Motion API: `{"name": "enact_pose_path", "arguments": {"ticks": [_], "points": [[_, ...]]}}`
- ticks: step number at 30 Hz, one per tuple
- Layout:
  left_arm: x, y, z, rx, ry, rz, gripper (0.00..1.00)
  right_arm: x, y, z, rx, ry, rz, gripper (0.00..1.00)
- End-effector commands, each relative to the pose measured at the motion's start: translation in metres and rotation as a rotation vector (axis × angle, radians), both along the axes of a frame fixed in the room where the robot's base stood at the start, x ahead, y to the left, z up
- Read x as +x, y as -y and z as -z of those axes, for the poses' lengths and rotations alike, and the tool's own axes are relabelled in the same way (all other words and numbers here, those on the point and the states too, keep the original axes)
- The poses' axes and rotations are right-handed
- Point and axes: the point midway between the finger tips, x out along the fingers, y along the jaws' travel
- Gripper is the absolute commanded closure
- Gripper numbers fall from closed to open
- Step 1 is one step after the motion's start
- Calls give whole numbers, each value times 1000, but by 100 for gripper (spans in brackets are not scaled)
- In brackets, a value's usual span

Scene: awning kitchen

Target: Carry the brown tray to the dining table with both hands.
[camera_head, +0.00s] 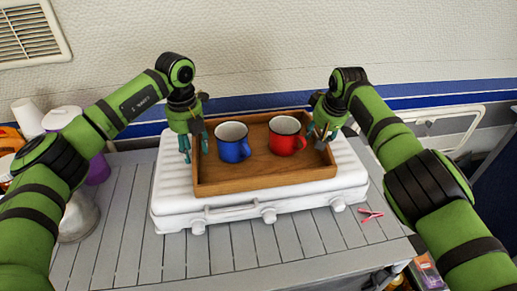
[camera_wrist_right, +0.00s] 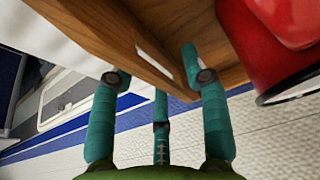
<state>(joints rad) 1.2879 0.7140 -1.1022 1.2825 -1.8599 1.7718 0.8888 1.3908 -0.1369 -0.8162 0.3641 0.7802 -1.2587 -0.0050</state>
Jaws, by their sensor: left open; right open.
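The brown wooden tray (camera_head: 265,184) lies on a white case in the head view, with a blue mug (camera_head: 233,142) and a red mug (camera_head: 286,135) standing in it. My left gripper (camera_head: 192,152) is open at the tray's left side. My right gripper (camera_head: 322,130) is open at the tray's right side. In the right wrist view the tray wall (camera_wrist_right: 145,45) with a light slot shows between the teal fingers of my right gripper (camera_wrist_right: 155,75), and the red mug (camera_wrist_right: 265,60) is close by. I cannot tell whether the fingers touch the tray.
The white case (camera_head: 180,205) stands on a grey slatted table (camera_head: 110,235). A pink peg-like item (camera_head: 371,214) lies to the right of the case. Cups and a purple container (camera_head: 98,168) stand at the left. The wall is close behind.

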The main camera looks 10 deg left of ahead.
Motion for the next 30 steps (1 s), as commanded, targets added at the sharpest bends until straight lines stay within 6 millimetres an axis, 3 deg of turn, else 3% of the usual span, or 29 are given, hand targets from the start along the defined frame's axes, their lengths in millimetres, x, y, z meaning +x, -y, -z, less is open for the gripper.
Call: {"name": "enact_pose_path", "arguments": {"ticks": [2, 5, 6, 20, 30], "points": [[0, 0, 0, 0, 0, 0, 58, 0, 0, 0, 0, 0, 0, 58], [0, 0, 0, 0, 0, 0, 98, 0, 0, 0, 0, 0, 0, 98], [0, 0, 0, 0, 0, 0, 100, 0, 0, 0, 0, 0, 1, 100], [1, 0, -5, -1, 3, 0, 100, 1, 0, -5, 0, 3, 0, 100], [0, 0, -34, -1, 3, 0, 100, 1, 0, -34, 1, 4, 0, 100]]}}
